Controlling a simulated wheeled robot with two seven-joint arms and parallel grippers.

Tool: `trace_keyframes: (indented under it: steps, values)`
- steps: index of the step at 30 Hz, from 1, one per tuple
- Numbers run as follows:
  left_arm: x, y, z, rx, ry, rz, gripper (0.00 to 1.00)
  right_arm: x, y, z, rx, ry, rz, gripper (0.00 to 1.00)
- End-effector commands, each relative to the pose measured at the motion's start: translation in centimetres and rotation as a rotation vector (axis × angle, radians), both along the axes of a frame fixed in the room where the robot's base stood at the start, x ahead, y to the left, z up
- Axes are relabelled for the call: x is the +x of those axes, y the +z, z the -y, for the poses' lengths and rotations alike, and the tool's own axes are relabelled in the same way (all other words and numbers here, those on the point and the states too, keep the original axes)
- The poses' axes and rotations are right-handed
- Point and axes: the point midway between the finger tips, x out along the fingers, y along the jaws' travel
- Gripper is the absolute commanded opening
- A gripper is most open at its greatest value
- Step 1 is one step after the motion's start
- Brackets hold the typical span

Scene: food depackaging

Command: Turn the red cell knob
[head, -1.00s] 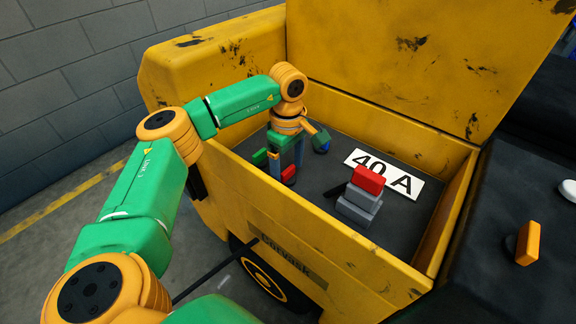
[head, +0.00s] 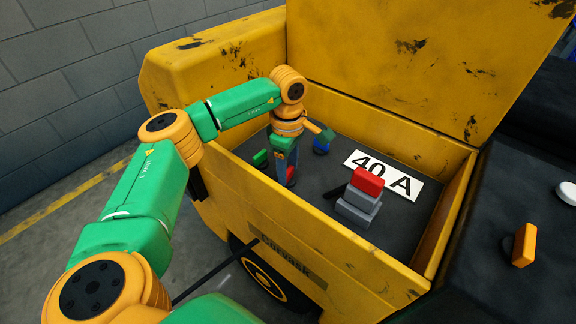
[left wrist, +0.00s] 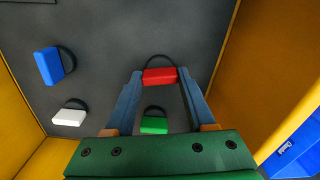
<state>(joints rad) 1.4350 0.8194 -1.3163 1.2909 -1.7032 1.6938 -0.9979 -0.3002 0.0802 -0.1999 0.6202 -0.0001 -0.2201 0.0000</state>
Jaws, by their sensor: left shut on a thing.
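The red cell knob (left wrist: 160,76) is a red bar on a dark round base on the floor of the yellow box. In the left wrist view it sits between the fingertips of my left gripper (left wrist: 159,74), which is shut on it. In the head view my left gripper (head: 287,182) points down into the box, and the red knob (head: 291,173) is partly hidden behind a finger. My right gripper is not in view.
A green knob (left wrist: 154,125), a blue knob (left wrist: 48,65) and a white knob (left wrist: 69,117) stand nearby. Grey blocks with a red top (head: 368,180) and a "40 A" label (head: 403,186) lie to the right. The box's yellow front wall (head: 330,235) stands close to the arm.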

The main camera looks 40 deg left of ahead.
Motion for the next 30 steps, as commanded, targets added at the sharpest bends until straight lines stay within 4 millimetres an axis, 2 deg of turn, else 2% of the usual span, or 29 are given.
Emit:
trace_keyframes:
  steps: [30]
  values:
    - [0.1, 0.3, 0.0, -0.001, 0.957, 0.003, 0.0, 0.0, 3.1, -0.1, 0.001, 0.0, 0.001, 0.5]
